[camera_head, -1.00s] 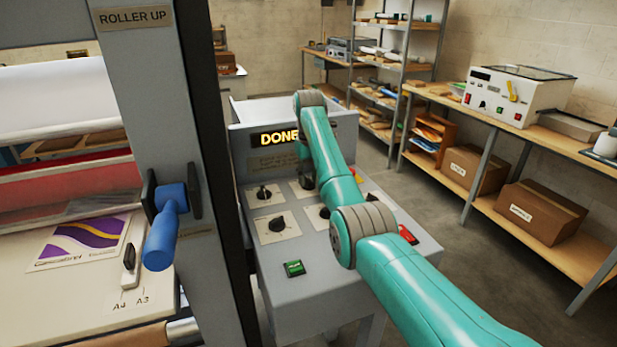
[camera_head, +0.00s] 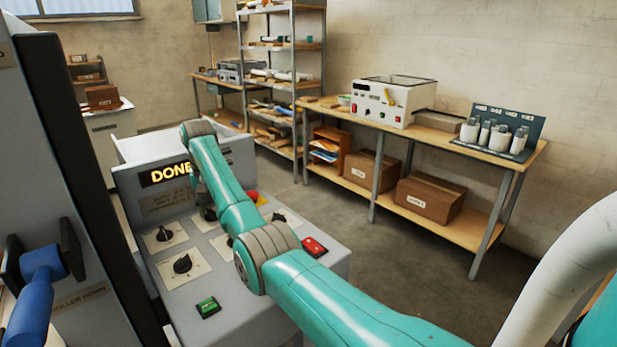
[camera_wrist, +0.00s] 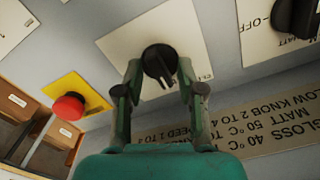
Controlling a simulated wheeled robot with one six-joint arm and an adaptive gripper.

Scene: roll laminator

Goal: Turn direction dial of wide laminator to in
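The laminator's control panel (camera_head: 240,297) is at the left in the head view, with several black dials on white plates. In the wrist view, a black dial (camera_wrist: 158,60) with a raised grip bar sits on a white plate. My gripper (camera_wrist: 160,72) is open, one finger on each side of this dial, near its rim. I cannot tell whether the fingers touch it. The plate's label is mostly hidden or too small to read, so I cannot tell its setting. In the head view my arm hides this dial and most of my gripper.
A red emergency button (camera_wrist: 68,106) on a yellow plate is near my gripper. Another dial (camera_wrist: 290,15) is at the top right of the wrist view. The display (camera_head: 166,175) reads DONE. A blue-handled lever (camera_head: 40,275) is at the left. The floor right of the panel is clear.

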